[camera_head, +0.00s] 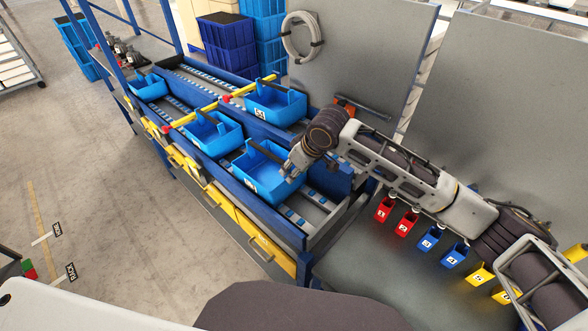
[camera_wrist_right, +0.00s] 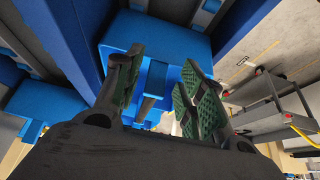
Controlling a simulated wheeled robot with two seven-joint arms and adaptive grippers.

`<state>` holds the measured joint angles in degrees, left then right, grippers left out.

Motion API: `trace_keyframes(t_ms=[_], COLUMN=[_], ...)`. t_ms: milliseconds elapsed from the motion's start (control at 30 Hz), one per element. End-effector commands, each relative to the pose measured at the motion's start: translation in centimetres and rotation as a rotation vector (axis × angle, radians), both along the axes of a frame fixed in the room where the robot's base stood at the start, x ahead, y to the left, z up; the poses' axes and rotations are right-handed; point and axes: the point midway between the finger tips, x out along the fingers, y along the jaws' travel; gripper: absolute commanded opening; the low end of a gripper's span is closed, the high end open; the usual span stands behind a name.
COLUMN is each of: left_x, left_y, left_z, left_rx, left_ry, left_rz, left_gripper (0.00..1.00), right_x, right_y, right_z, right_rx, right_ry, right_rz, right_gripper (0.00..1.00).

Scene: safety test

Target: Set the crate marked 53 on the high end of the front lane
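A blue crate (camera_head: 237,172) with a handle sits at the right end of the front lane. A pale label on its near side is too small to read. Another blue crate (camera_head: 203,143) sits further left on that lane. A blue crate (camera_head: 262,108) on the back lane has a white label whose digits I cannot read surely. My right gripper (camera_head: 289,168) is at the right side of the nearest crate. In the wrist view its green-padded fingers (camera_wrist_right: 162,88) stand apart, with blue crate parts behind and between them. Contact is unclear. My left gripper is out of view.
A smaller blue crate (camera_head: 150,87) stands at the far left. Small numbered bins (camera_head: 430,237) line the right. Bare roller lane (camera_head: 305,207) shows right of the nearest crate. Stacked blue crates (camera_head: 228,42) stand behind.

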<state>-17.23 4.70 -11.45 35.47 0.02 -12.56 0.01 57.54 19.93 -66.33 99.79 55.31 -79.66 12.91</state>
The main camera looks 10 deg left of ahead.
Motion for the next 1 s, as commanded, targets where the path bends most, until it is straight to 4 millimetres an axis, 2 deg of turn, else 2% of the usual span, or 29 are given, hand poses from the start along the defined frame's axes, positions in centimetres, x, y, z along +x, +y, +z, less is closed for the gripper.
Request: trace_keyframes(t_ms=[267, 700, 1000], left_x=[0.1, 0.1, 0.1], left_y=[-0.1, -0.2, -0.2], left_z=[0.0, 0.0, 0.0], left_rx=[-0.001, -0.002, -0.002], left_ry=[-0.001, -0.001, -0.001], left_rz=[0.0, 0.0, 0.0], left_gripper=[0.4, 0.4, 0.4], right_x=[-0.7, -2.2, -2.7], right_y=[-1.1, -3.4, -4.1], right_z=[2.8, 8.5, 10.2], right_rx=[0.002, 0.002, 0.002], right_ry=[-0.003, -0.002, -0.001], right_rz=[0.0, 0.0, 0.0], right_gripper=[0.4, 0.4, 0.4])
